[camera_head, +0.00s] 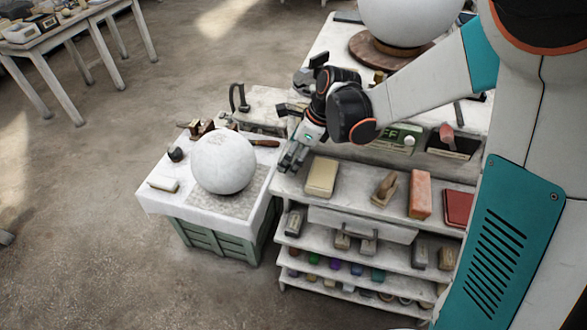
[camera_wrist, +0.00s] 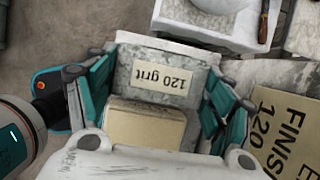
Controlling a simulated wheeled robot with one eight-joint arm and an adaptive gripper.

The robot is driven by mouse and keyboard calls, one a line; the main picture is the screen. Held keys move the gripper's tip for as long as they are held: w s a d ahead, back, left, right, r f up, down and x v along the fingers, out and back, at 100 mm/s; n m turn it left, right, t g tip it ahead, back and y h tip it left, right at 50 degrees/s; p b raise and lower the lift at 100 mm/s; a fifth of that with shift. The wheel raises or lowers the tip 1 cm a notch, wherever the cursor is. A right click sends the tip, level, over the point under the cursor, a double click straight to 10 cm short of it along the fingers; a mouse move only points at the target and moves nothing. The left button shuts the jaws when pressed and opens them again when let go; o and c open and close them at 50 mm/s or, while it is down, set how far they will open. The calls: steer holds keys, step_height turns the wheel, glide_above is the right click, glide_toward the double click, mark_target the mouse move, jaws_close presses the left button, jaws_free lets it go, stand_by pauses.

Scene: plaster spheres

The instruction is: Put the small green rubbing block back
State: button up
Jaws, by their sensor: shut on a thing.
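My gripper (camera_head: 291,160) is low over the left end of the shelf unit's top, near the small cloth-covered table. In the wrist view its two teal-edged fingers (camera_wrist: 160,98) stand on both sides of a small pale yellowish block (camera_wrist: 145,127). The gripper is shut on this block; its colour looks beige rather than clearly green. Behind the block is a mottled grey surface with an upside-down "120 grit" label (camera_wrist: 161,79). I cannot tell whether block and surface touch. The held block is not clear in the head view.
A beige slab (camera_head: 321,177) lies just right of my gripper, on the shelf top (camera_head: 345,208). A wooden tool (camera_head: 384,188) and an orange block (camera_head: 420,194) stand farther right. A white plaster sphere (camera_head: 223,162) sits on the table to the left. Lower shelves hold several small blocks.

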steer(key=shift+f+b, duration=0.65)
steer(key=shift+f, duration=1.85)
steer(key=shift+f, duration=0.15)
steer(key=o, duration=1.1)
